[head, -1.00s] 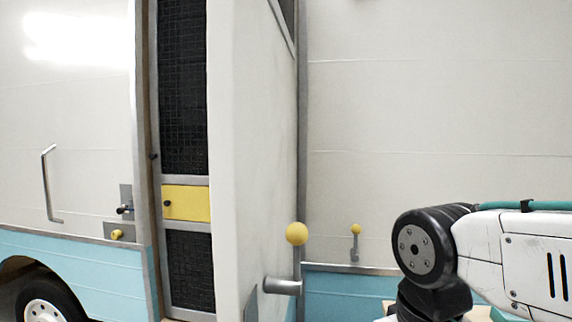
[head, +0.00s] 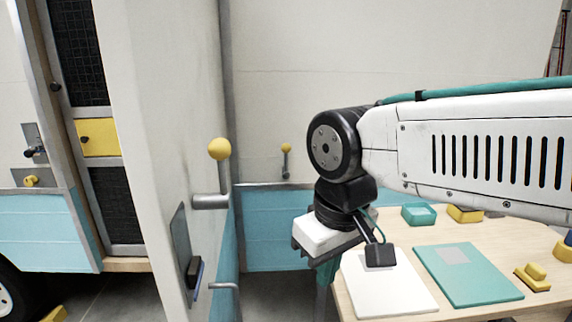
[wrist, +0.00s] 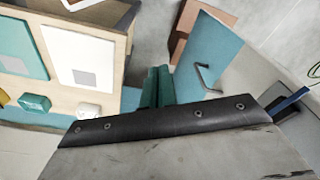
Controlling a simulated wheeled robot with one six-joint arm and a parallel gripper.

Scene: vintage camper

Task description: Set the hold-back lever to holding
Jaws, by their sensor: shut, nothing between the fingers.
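A lever with a yellow ball knob (head: 219,149) stands upright on a grey pivot (head: 210,201) at the face of the open white door. A smaller yellow-knobbed lever (head: 286,150) stands upright on the camper's outer wall behind it. I cannot tell from looks alone which is the hold-back lever. My gripper (head: 325,275) points down to the right of both levers, near the table's left edge, apart from them. Its teal fingers (wrist: 157,87) are together and empty in the wrist view. Neither lever is clearly seen in the wrist view.
A wooden table (head: 350,300) with a white panel (head: 385,285), a teal panel (head: 466,275) and several small blocks stands at right. The open door (head: 165,130) carries a grey plate (head: 181,255) and a grey handle (head: 225,287). A yellow-panelled screen door (head: 97,138) is at left.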

